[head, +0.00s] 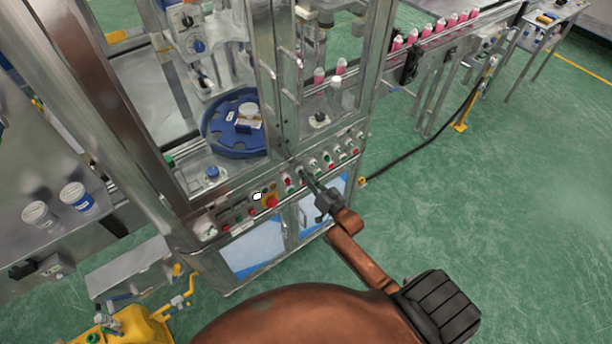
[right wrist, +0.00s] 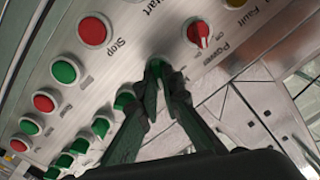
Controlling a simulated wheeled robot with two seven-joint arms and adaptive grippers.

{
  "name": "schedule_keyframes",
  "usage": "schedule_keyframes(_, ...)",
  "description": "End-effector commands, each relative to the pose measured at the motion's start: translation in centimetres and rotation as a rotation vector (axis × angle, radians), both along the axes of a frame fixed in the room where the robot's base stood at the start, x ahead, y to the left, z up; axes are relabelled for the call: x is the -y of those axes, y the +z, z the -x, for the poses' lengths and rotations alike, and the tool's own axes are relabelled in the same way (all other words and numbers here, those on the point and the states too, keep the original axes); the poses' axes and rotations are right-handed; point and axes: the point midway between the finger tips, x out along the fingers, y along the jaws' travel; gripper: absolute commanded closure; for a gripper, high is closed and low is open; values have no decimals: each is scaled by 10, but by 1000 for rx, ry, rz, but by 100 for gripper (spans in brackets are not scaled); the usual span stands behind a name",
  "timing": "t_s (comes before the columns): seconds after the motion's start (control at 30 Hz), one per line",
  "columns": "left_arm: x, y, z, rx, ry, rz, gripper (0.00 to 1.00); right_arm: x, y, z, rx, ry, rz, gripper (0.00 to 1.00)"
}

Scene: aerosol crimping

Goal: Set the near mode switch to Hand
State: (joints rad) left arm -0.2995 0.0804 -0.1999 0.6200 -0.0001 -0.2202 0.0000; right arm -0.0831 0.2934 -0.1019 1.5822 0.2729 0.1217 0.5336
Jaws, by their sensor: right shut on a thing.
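The control panel (head: 235,213) runs along the front of the steel machine. My right gripper (head: 306,177) reaches it from the lower right. In the right wrist view the right gripper (right wrist: 157,68) is shut at the panel face, with a small green knob (right wrist: 155,66) between its fingertips. This knob looks like the end one of a row of green selector switches (right wrist: 100,127), apparently the near mode switch. The fingers hide most of it, so its setting and Hand label cannot be read. My left gripper is not in view.
Close to the fingers are a red Stop button (right wrist: 92,30), a red Power knob (right wrist: 198,34) and a green button (right wrist: 65,71). A red emergency stop (head: 270,201) sits left of the gripper. A blue turntable (head: 232,140) is inside the machine. Green floor (head: 450,200) is open at right.

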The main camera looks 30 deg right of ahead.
Motion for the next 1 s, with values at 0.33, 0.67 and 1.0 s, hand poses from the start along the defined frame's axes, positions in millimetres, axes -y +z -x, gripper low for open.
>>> schedule_keyframes(0.33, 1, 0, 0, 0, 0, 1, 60, 0, 0, 0, 0, 0, 1, 100)
schedule_keyframes(0.67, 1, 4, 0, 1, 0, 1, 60, -1, 1, 0, 6, 0, 83, 100)
schedule_keyframes(1.0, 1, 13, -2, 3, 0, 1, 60, -3, 1, 0, 28, 0, 353, 100)
